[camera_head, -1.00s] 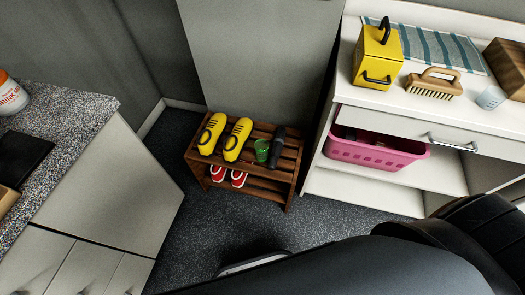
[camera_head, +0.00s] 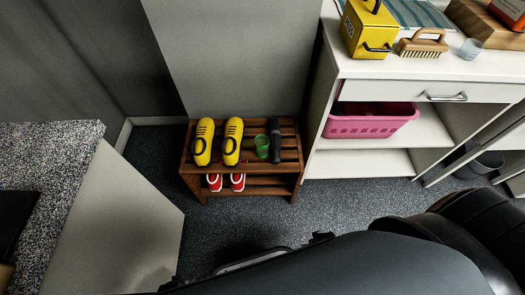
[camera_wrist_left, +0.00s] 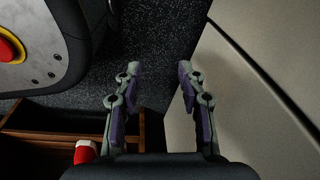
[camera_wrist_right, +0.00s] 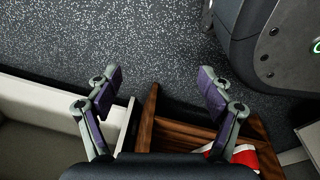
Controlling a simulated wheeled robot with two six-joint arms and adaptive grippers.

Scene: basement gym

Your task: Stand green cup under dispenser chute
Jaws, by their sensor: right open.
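A small green cup (camera_head: 262,146) stands on the top shelf of a low wooden shoe rack (camera_head: 198,177) in the head view. It is between a yellow shoe (camera_head: 232,140) and a dark upright-looking object (camera_head: 275,140). I cannot make out a dispenser chute for sure; a yellow box (camera_head: 366,32) with black handles stands on the white cabinet. My left gripper (camera_wrist_left: 158,68) is open and empty, above the floor beside a pale panel. My right gripper (camera_wrist_right: 158,75) is open and empty, with the rack's wooden edge below it in the right wrist view. Neither gripper touches the cup.
The white cabinet (camera_head: 385,70) right of the rack carries a brush (camera_head: 423,43) and a clear cup (camera_head: 470,48). A pink basket (camera_head: 370,124) sits on its shelf. A speckled counter (camera_head: 45,170) is at left. Dark carpet (camera_head: 225,222) lies free before the rack.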

